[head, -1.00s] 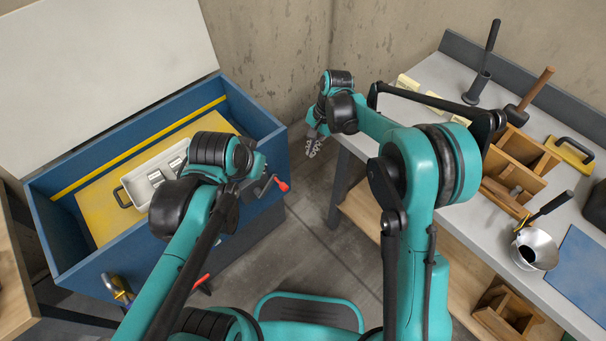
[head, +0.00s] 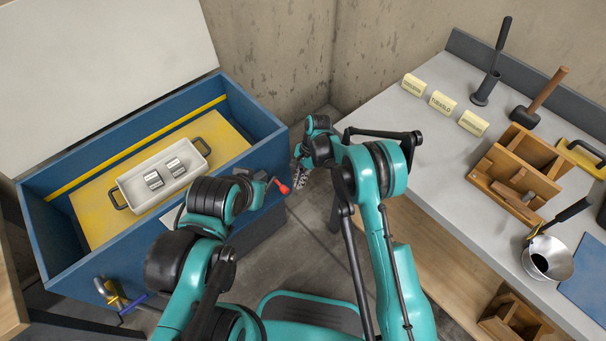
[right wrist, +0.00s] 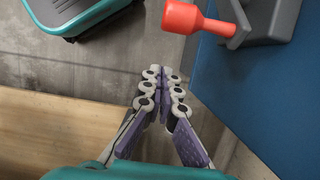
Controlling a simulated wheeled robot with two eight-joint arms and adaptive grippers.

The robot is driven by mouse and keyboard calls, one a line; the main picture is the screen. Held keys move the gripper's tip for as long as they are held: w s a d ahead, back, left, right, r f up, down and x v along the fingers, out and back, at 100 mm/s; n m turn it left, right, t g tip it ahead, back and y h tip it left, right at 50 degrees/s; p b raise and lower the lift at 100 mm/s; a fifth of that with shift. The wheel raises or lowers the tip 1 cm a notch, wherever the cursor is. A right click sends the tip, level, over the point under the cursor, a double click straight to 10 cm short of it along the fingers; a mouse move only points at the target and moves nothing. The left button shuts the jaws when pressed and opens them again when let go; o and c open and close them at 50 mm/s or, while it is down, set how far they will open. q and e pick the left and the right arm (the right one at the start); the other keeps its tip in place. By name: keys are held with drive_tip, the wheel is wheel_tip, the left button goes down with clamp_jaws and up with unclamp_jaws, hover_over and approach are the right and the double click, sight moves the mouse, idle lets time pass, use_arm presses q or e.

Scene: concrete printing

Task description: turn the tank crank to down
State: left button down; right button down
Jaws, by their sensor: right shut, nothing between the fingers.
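The tank crank has a red knob (head: 283,188) on a grey arm at the right end of the blue tank (head: 262,155). Its red knob (right wrist: 181,17) and grey mount (right wrist: 262,18) also show at the top of the right wrist view. My right gripper (head: 298,173) is just right of and slightly beyond the knob in the head view. In the right wrist view its fingers (right wrist: 163,85) are shut and empty, apart from the knob. My left arm reaches over the tank's front; its gripper fingers are hidden.
A white tray (head: 125,190) with two metal blocks is in the open tank. A brass valve (head: 112,292) with a blue handle is on its front. The grey workbench (head: 425,150) at right holds labels, a wooden caddy (head: 535,182) and a funnel (head: 560,268). Floor shows between tank and bench.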

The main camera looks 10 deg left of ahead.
drive_tip(key=shift+s+a+r+b, duration=0.3)
drive_tip(key=shift+s+a+r, duration=0.25)
drive_tip(key=shift+s, duration=0.1)
drive_tip(key=shift+s+a+r+b, duration=0.25)
drive_tip(key=shift+s+a+r, duration=0.15)
drive_tip(key=shift+s+a, duration=0.2)
drive_tip(key=shift+s+r, duration=0.1)
drive_tip(key=shift+r, duration=0.05)
drive_tip(key=shift+s+a+r+t+h+p, duration=0.2)
drive_tip(key=shift+r+t+h+p, duration=0.1)
drive_tip(key=shift+t+h, duration=0.1)
